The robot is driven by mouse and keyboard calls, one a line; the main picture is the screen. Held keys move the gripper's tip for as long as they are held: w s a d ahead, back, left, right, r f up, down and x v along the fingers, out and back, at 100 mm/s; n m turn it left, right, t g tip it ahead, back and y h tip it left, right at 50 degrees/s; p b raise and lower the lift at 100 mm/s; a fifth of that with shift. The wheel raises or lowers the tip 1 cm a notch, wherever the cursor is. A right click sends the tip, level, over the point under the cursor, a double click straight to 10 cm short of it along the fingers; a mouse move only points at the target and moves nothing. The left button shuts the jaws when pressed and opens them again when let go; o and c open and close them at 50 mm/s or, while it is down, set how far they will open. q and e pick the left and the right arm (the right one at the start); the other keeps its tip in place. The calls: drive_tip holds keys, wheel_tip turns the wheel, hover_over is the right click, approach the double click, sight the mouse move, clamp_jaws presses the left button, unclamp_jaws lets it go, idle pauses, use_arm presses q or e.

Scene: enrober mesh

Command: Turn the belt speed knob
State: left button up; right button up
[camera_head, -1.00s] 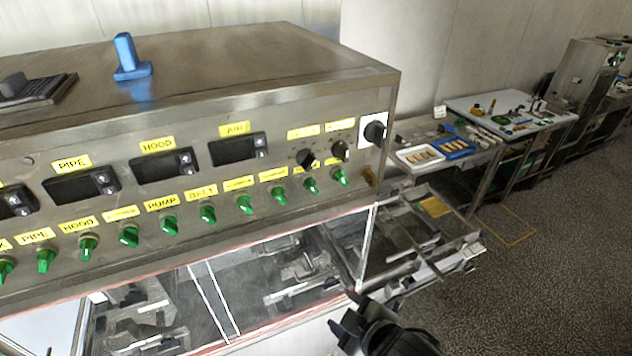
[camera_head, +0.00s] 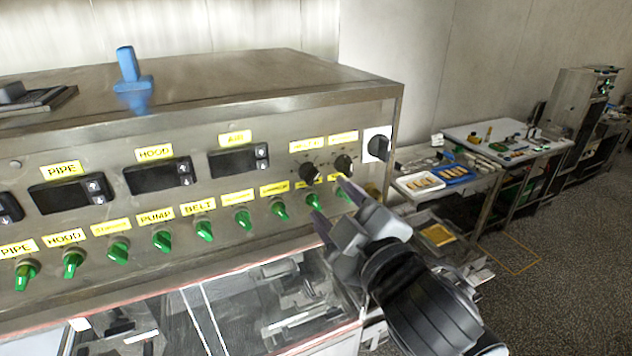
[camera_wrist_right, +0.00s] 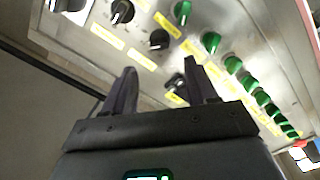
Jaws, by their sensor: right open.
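Two small black knobs, a left one (camera_head: 310,171) and a right one (camera_head: 344,163), sit under yellow labels at the right of the steel control panel (camera_head: 385,108). Their labels are too blurred to read, so I cannot tell which is the belt speed knob. They also show in the right wrist view, the right one (camera_wrist_right: 122,12) and the left one (camera_wrist_right: 159,40). My right gripper (camera_head: 330,200) is open and empty, its fingertips just below these knobs, over the right end of the green row. In the wrist view its fingers (camera_wrist_right: 158,70) point at the panel, apart from both knobs. My left gripper is out of view.
A row of green knobs (camera_head: 204,231) runs below, one labelled BELT. A larger black knob on a white plate (camera_head: 377,146) is at the panel's right end. A blue object (camera_head: 129,72) stands on top. A clear cover lies below; side tables (camera_head: 510,140) stand right.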

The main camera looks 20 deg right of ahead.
sight(313, 178)
drive_tip(key=w, duration=0.7)
drive_tip(key=shift+w+a+p, duration=0.15)
drive_tip(key=shift+a+p, duration=0.05)
drive_tip(key=shift+p, duration=0.1)
drive_tip(key=c, duration=1.1)
drive_tip(key=shift+o, duration=0.2)
